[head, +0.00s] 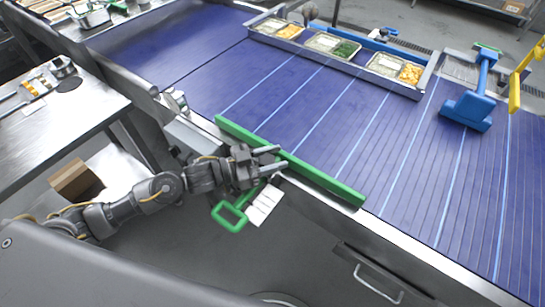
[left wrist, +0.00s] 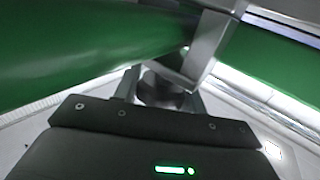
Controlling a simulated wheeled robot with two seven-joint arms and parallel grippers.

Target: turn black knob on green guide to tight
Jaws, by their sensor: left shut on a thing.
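The green guide (head: 320,178) is a long green bar along the near edge of the blue conveyor. It fills much of the left wrist view (left wrist: 80,50) as a blurred green band. My left gripper (head: 279,158) reaches the guide's near side at its middle. In the left wrist view its fingers close around a dark rounded piece, the black knob (left wrist: 160,92), just below the guide. The fingers hide most of the knob, so its turn angle cannot be told. The knob cannot be made out in the head view. My right gripper is not in view.
A green loop handle (head: 230,216) and a white label (head: 263,205) hang below the guide. Food trays (head: 340,60) line the conveyor's far side. A blue tool (head: 470,108) stands at right. A steel table (head: 50,125) is at left. The conveyor's middle (head: 300,110) is clear.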

